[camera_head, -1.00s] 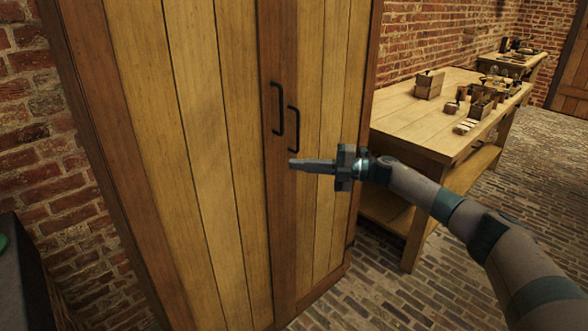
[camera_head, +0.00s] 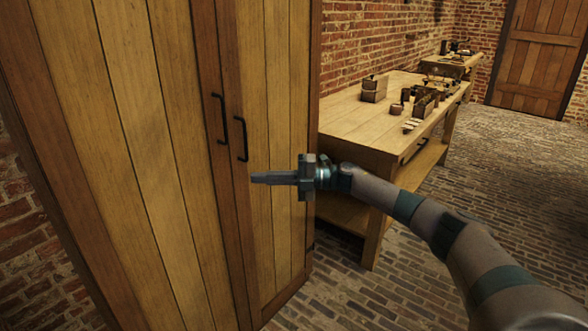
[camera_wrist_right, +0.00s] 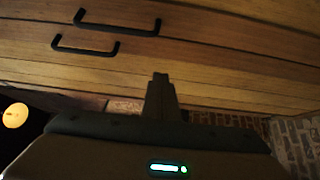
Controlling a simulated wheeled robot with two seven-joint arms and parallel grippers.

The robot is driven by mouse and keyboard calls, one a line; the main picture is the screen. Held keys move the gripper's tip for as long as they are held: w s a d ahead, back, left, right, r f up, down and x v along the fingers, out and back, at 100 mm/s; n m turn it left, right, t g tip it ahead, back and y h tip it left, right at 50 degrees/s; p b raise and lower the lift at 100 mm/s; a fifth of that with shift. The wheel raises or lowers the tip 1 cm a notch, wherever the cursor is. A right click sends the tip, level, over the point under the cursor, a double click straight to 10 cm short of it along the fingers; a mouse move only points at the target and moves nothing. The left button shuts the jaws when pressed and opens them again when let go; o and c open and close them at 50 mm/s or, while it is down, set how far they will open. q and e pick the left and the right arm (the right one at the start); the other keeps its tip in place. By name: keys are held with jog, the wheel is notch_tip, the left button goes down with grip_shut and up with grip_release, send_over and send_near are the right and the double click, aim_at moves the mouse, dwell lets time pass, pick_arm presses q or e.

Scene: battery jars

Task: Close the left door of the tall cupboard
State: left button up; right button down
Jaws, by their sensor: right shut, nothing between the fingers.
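The tall wooden cupboard fills the left of the head view. Its left door (camera_head: 130,130) looks closed, roughly flush with the right door (camera_head: 272,110). Each door has a black handle near the middle seam: the left door's handle (camera_head: 220,119) and the right door's handle (camera_head: 241,139). Both handles also show in the right wrist view, one (camera_wrist_right: 117,23) above the other (camera_wrist_right: 85,46). My right gripper (camera_head: 253,178) is shut and empty, pointing left in front of the right door, just below its handle. I cannot tell whether it touches the door. My left gripper is not in view.
A wooden workbench (camera_head: 350,124) with several small boxes and parts stands right of the cupboard. Another bench is behind it. A brown door (camera_head: 540,50) is in the far brick wall. The brick floor (camera_head: 470,190) at the right is clear.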

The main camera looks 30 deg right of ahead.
pick_arm(q)
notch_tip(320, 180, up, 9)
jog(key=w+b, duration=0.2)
jog(key=b, duration=0.1)
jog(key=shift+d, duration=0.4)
pick_arm(e)
jog(key=w+d, duration=0.1)
jog(key=d, duration=0.8)
jog(key=shift+w+d, duration=0.2)
jog(key=shift+d, duration=0.1)
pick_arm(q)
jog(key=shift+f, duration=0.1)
